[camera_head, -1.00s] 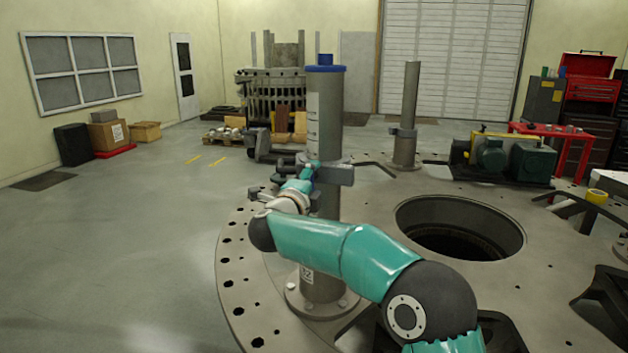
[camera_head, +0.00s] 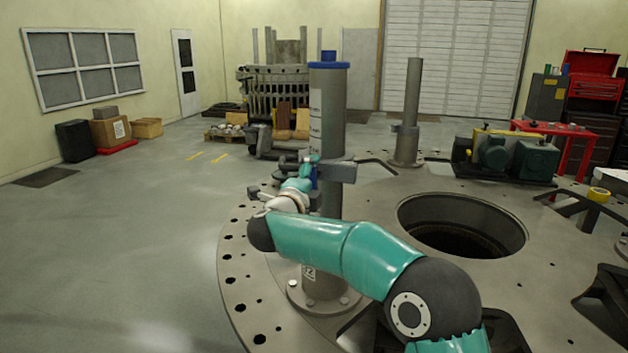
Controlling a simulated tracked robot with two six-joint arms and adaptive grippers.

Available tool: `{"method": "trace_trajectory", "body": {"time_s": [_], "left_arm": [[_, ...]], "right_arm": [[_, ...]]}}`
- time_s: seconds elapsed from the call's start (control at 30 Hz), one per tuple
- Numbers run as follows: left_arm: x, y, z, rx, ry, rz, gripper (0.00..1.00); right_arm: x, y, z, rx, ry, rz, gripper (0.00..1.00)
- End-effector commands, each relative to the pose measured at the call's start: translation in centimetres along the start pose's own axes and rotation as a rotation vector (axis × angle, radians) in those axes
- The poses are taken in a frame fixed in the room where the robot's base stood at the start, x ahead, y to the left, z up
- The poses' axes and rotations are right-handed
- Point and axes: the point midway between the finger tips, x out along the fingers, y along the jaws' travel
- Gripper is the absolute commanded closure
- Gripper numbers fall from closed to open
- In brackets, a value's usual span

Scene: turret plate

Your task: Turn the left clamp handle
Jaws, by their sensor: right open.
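A grey post with a blue cap (camera_head: 328,110) stands upright on the round plate (camera_head: 240,262), left of the large hole. A dark grey clamp (camera_head: 338,172) sits partway up this post. My right arm comes in from the bottom right and crosses in front of the post. My right gripper (camera_head: 308,170) is at the clamp's height, at the post's left side, and is open. It is small and partly hidden by my own wrist, so I cannot tell whether it touches the clamp handle. The handle cannot be made out clearly. My left gripper is not in view.
A large round hole (camera_head: 460,226) lies right of the post. A second, thinner post (camera_head: 410,110) with a collar stands behind. A green pump unit (camera_head: 510,158) is at the back right. The floor to the left is open.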

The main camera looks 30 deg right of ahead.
Motion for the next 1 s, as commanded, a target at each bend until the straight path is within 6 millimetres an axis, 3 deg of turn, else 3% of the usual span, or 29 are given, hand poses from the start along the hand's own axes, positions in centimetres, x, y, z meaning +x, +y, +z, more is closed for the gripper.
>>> {"method": "trace_trajectory", "body": {"time_s": [0.53, 0.7, 1.0], "left_arm": [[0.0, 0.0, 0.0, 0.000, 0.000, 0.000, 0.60], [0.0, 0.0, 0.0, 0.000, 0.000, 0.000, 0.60], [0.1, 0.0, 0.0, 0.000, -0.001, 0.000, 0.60]], "right_arm": [[-9.7, 0.1, 0.2, -0.002, -0.005, 0.000, 0.10], [-11.0, 0.1, 0.1, -0.002, -0.004, 0.000, 0.10], [-11.2, 0.2, 0.1, -0.001, -0.003, 0.001, 0.10]]}}
